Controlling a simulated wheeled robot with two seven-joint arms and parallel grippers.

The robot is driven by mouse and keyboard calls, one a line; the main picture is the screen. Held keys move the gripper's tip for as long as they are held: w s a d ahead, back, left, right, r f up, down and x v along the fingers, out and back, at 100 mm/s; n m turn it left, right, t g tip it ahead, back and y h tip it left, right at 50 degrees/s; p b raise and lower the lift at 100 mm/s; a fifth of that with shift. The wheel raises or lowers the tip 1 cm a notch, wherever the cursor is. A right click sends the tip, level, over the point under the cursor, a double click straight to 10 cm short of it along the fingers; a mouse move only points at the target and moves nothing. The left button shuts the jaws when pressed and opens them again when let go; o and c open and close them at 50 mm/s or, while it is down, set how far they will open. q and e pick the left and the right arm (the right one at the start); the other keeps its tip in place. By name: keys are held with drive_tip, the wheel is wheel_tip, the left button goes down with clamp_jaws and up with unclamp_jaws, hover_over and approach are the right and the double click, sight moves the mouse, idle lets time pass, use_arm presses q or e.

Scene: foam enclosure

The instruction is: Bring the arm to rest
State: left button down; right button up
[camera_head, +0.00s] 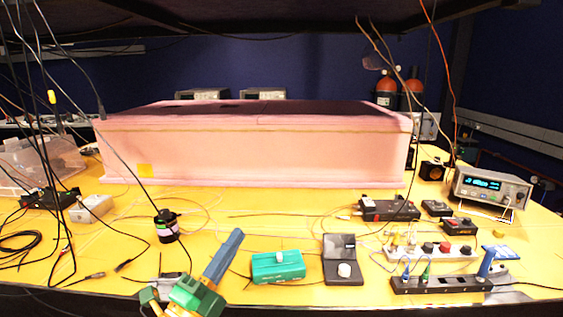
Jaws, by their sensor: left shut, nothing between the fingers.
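My left gripper (233,238) comes up from the bottom edge, left of the middle, with green and yellow parts and blue fingers. The fingers are shut together, point up and to the right, and hold nothing. They show over the front of the yellow bench (330,208), to the left of a teal box (278,266); I cannot tell how high above the surface they are. My right gripper is not in view.
A long pink foam enclosure (255,155) spans the back of the bench. A black cylinder (166,226) stands at left. A dark pad with a white knob (342,272), a black socket strip (440,284) and a meter (490,188) are at right. Cables hang at left.

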use_arm(q)
drive_tip(key=s+a+f+n+g+y, duration=0.25)
drive_tip(key=f+n+y, duration=0.2)
drive_tip(key=f, duration=0.25)
drive_tip(key=s+a+f+n+g+y, duration=0.2)
drive_tip(key=a+f+n+y, duration=0.1)
drive_tip(key=f+n, duration=0.35)
drive_tip(key=s+a+f+n+g+y, duration=0.3)
drive_tip(key=f+n+y, duration=0.15)
drive_tip(key=f, duration=0.35)
drive_tip(key=s+f+n+g+h, duration=0.1)
drive_tip(key=s+f+n+g, duration=0.3)
drive_tip(key=s, duration=0.5)
drive_tip(key=s+f+n+g, duration=0.2)
drive_tip(key=s+f+g, duration=0.35)
drive_tip(key=s, duration=0.35)
drive_tip(key=s+f+g, duration=0.1)
drive_tip(key=s+f, duration=0.2)
drive_tip(key=f, duration=1.6)
drive_tip(key=s+a+f+g, duration=0.1)
drive_tip(key=s+f, duration=0.8)
drive_tip(key=s, duration=0.2)
drive_tip(key=shift+s+a+m, duration=0.15)
drive_tip(key=shift+a+m, duration=0.2)
drive_tip(key=shift+m, duration=0.1)
